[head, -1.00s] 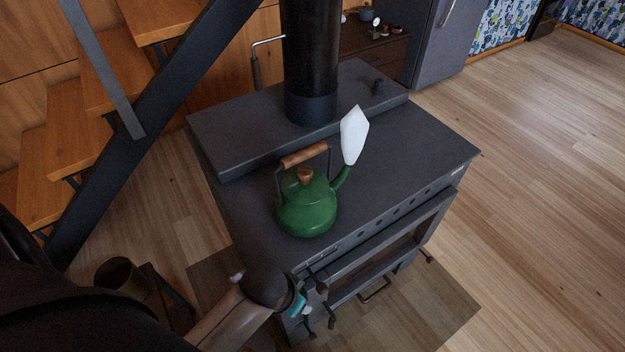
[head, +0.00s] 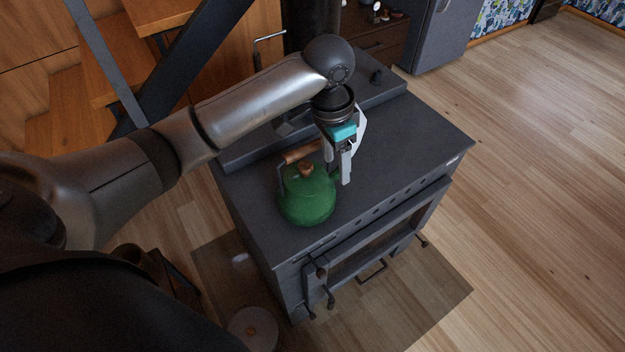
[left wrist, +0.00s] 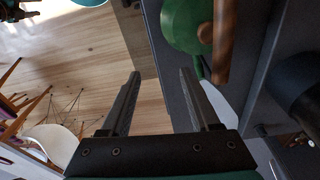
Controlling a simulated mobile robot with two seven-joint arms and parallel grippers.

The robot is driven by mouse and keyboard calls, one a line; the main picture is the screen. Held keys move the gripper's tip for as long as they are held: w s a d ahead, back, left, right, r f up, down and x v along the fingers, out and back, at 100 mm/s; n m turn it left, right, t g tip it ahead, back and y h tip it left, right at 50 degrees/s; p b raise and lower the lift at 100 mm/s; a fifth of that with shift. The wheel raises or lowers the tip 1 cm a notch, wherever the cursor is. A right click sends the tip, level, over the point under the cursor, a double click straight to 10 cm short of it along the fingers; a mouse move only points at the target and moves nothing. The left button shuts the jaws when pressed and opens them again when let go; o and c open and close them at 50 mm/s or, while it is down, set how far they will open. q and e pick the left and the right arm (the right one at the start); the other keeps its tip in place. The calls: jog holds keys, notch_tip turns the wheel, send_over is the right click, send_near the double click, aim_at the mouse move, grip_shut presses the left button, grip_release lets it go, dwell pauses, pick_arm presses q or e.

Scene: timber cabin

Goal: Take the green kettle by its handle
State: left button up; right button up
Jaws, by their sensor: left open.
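The green kettle (head: 306,200) stands upright on the dark stove (head: 408,137). Its wooden handle (head: 302,152) arches over the lid; the handle's right end is partly hidden behind my left gripper. My left gripper (head: 340,176) points down just right of the kettle, near the spout, which it mostly covers. A white piece (head: 361,128) shows behind the gripper. In the left wrist view, the jaws (left wrist: 159,74) are open and empty. The kettle (left wrist: 184,22) and its brown handle (left wrist: 224,40) are at the upper right, outside the jaws. My right gripper is not seen.
A black stovepipe (head: 314,25) rises behind my left wrist. A staircase with a dark beam (head: 165,75) is at the left. Bare wooden floor (head: 530,180) lies right of the stove. In the left wrist view, a white chair (left wrist: 52,140) stands farther off.

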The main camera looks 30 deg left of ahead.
aim_at(309, 143)
pick_arm(q)
jog(key=w+a+r+n+y, duration=0.1)
jog(key=w+a+r, duration=0.2)
jog(key=a+r, duration=0.5)
jog(key=shift+g, duration=0.4)
jog(key=f, duration=0.5)
jog(key=f+b, duration=0.1)
jog(key=f, duration=0.1)
jog(key=shift+w+d+f, duration=0.2)
jog(key=shift+d+f, duration=0.1)
jog(key=shift+d, duration=0.05)
jog(key=shift+w+d+f+b, duration=0.15)
jog(key=shift+f+b, duration=0.1)
jog(key=shift+f, duration=1.4)
jog(key=shift+d+f+b, duration=0.15)
jog(key=shift+f+b, duration=0.05)
jog(key=shift+f, duration=1.4)
jog(key=shift+c, duration=0.4)
grip_shut()
jog(key=shift+r, duration=0.1)
